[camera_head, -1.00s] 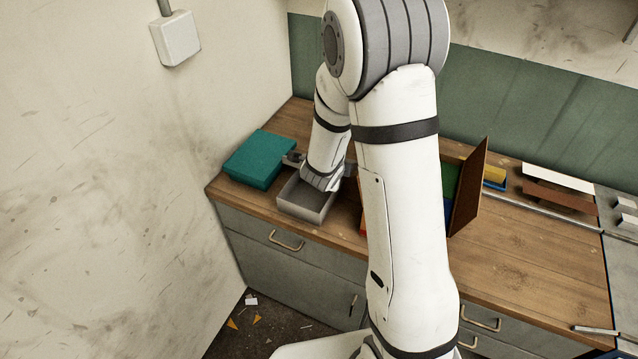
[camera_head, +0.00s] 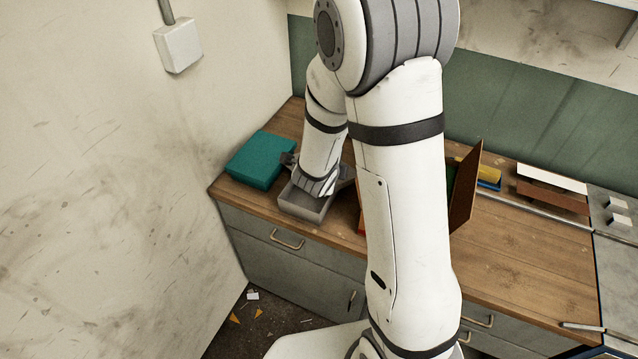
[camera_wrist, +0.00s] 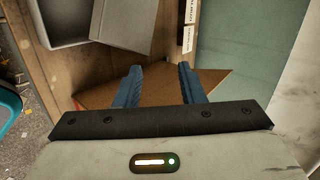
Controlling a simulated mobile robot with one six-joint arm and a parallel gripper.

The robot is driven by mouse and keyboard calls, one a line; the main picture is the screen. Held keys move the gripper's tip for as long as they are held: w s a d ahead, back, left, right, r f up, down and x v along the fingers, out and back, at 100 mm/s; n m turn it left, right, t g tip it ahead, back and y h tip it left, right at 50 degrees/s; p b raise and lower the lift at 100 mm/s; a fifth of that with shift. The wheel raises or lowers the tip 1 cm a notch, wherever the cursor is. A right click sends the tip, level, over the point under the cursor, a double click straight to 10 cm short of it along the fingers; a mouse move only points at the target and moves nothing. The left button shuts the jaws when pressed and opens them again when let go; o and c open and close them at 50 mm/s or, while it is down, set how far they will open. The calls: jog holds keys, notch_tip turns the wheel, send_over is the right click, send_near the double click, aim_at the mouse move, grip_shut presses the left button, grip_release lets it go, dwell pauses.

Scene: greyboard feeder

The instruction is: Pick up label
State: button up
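In the wrist view, my gripper (camera_wrist: 158,68) has two blue fingers standing well apart, with nothing held between them. White strips with small dark print, perhaps labels (camera_wrist: 188,39), lie just beyond the right fingertip on a brown surface. They are too small to read. A brown board (camera_wrist: 155,87) shows behind and between the fingers; I cannot tell if they touch it. In the head view, my wrist hangs over the open grey tray (camera_head: 303,208), and the fingers are hidden. I cannot make out a label there.
A teal box (camera_head: 255,160) lies left of the tray on the wooden worktop (camera_head: 530,255). An upright brown panel (camera_head: 466,190) stands behind my arm. A yellow and blue item (camera_head: 490,175) and white and brown strips (camera_head: 553,187) lie at the back.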

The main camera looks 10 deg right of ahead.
notch_tip(320, 180, up, 6)
jog(key=s+p, duration=0.1)
jog(key=p, duration=0.2)
jog(key=shift+s+a+r+p, duration=0.2)
jog(key=shift+s+a+p, duration=0.15)
jog(key=shift+a, duration=0.1)
